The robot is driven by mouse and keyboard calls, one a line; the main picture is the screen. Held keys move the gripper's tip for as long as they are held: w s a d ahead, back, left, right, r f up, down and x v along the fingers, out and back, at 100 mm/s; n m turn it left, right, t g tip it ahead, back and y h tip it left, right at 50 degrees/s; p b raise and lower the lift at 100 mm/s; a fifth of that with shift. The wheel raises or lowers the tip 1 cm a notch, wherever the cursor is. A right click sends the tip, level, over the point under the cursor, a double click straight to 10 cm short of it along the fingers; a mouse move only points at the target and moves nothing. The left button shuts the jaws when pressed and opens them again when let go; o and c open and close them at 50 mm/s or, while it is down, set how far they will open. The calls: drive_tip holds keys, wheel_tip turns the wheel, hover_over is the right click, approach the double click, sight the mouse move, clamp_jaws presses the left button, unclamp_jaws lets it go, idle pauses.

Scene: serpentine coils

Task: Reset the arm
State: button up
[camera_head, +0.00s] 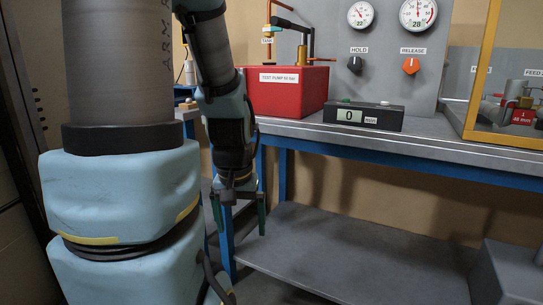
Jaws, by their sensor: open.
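My gripper (240,214) hangs at the end of my arm, left of the picture's middle, pointing down. Its two dark green fingers are apart, with nothing seen between them. It hangs below the level of the worktop, in front of the blue left leg of the workbench (455,147). My light blue and grey arm fills the left side of the picture and hides what is behind it.
On the bench stand a red test pump box (285,92) and a black box with a display (364,115). Behind are gauges and an orange release knob (411,66). A yellow frame (480,70) stands at right. The lower shelf (345,250) is mostly bare.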

wheel_tip(320, 180, up, 19)
drive_tip(key=p, duration=1.7)
drive_tip(key=shift+r, duration=0.1)
